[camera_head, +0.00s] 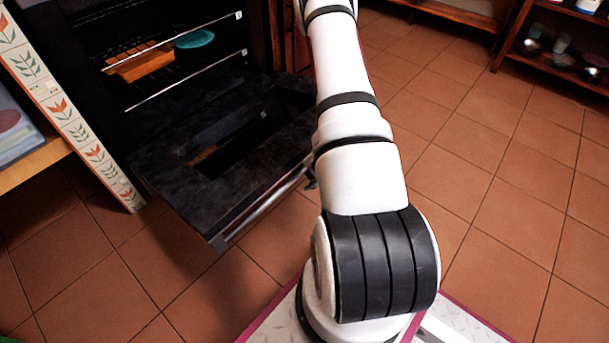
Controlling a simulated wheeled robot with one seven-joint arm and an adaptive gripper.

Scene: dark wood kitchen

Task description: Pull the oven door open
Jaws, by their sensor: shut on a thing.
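The oven door (172,182) is swung down and open, lying out from the oven (98,22) in a roughly flat position. It is dark, with a window in its middle. A metal handle (262,206) runs along its outer front edge. My white arm reaches down over the right side of the door. Only a small dark bit of my gripper (312,183) shows beside the arm, at the right end of the handle. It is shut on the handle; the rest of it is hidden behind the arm.
Inside the oven, an orange dish (140,64) and a teal plate (193,38) sit on racks. A flowered tile panel (70,103) stands left of the oven. Tiled floor (490,215) is clear to the right. Wooden shelves (555,67) stand at the upper right.

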